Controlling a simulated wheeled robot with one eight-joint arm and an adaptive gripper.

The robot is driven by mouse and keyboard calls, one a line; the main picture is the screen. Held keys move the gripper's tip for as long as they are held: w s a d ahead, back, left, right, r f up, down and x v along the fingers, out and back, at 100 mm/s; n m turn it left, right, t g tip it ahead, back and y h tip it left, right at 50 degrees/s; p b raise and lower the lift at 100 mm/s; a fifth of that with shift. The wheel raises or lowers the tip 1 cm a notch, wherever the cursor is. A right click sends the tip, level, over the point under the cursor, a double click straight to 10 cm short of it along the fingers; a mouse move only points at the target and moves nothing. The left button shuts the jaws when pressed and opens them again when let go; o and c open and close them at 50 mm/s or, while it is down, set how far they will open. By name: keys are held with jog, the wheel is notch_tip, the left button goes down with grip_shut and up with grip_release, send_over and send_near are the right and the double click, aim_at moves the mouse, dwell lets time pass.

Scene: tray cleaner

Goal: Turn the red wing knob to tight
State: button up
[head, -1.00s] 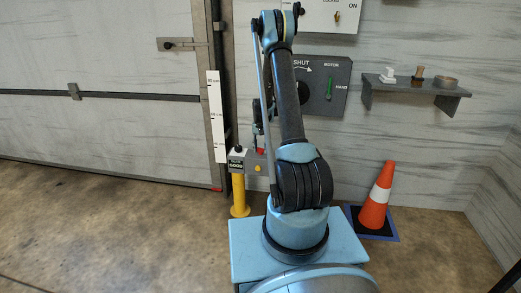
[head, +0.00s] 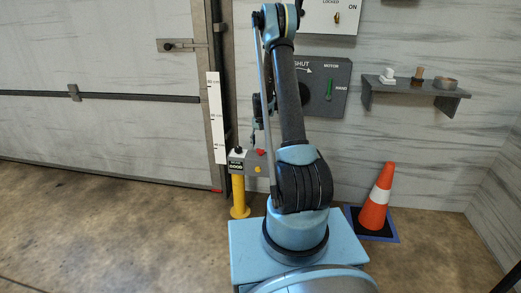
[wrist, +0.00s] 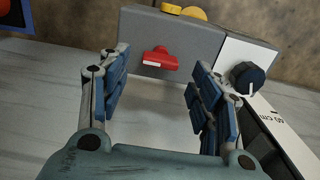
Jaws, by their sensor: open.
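The red wing knob (wrist: 160,58) sits on the front of a grey box in the wrist view, with a pale strip along its near edge. It also shows small in the head view (head: 262,152). My gripper (wrist: 158,66) is open, with one blue-padded finger on each side of the picture. The knob appears between and beyond the fingertips, and no contact shows. In the head view my gripper is partly hidden behind my arm, above the box. I cannot read any tight marking by the knob.
The grey box (head: 254,167) stands on a yellow post (head: 239,197). It carries a black knob (wrist: 247,77) and a yellow button (head: 258,169). A white height scale (head: 217,118) stands behind. A wall panel (head: 338,88), a shelf (head: 414,90) and a cone (head: 375,205) are to the right.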

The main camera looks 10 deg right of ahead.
notch_tip(320, 180, up, 8)
jog(key=shift+r, duration=0.2)
dwell(0.4)
jog(key=s+r+n+t, duration=0.1)
jog(key=s+r, duration=0.8)
jog(key=s, duration=0.3)
jog(key=s+r+n, duration=0.1)
jog(key=s+r, duration=0.8)
jog(key=s, duration=0.4)
jog(key=s+f+n, duration=0.1)
jog(key=s+f, duration=0.2)
jog(key=s, duration=0.9)
jog(key=s+f+n+t, duration=0.1)
jog(key=s+f, duration=0.2)
jog(key=s, duration=1)
jog(key=shift+f, duration=0.3)
